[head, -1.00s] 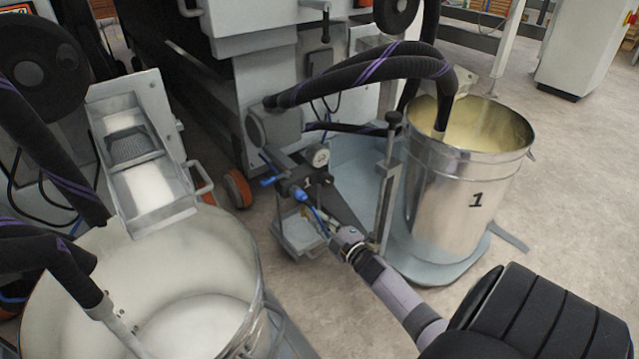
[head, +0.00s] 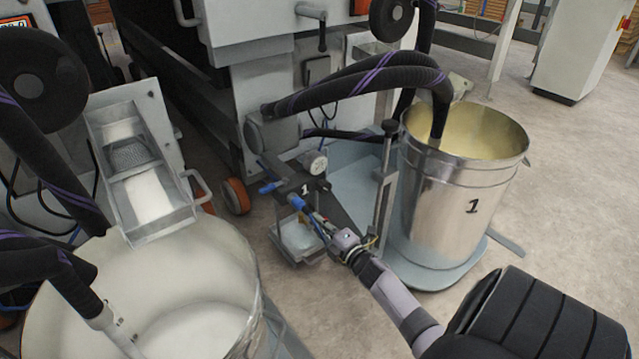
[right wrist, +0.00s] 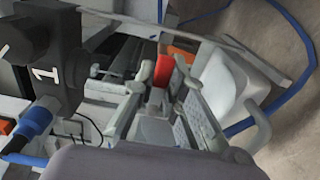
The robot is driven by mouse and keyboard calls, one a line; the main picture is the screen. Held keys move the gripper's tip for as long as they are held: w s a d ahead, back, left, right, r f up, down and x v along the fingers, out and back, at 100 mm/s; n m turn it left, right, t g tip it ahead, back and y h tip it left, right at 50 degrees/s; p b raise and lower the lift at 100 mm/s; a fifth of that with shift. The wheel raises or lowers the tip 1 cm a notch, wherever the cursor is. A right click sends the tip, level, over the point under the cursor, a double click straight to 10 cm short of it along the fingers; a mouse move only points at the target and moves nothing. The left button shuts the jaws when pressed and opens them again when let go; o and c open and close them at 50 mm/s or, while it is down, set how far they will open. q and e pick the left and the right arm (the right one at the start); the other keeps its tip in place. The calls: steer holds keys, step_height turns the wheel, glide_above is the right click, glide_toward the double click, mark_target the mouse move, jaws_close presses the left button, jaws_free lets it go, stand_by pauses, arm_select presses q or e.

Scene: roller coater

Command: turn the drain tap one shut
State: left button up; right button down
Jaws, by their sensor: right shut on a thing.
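Drain tap one is at the dark block marked 1 (head: 305,189), beside the machine. My right gripper (head: 321,227) reaches the tap area just in front of this block, and its fingers are small and partly hidden there. In the right wrist view, a red-ended handle (right wrist: 181,71), which looks like the tap's handle, sits between the fingertips, and the gripper is shut on it. The block with its 1 (right wrist: 47,75) stands to the left there. How far the tap is turned cannot be told. My left gripper is not in view.
Steel drum 1 (head: 452,208) stands right of the tap, with a vertical post (head: 385,190) between. A gauge (head: 315,163) rises behind the block. A small tray (head: 298,252) is below. A large open vessel (head: 225,250) fills the lower left.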

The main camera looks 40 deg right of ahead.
steer(key=c, duration=1.6)
jaws_free()
steer(key=s+a, duration=0.1)
steer(key=s, duration=1.1)
steer(key=shift+a, duration=0.15)
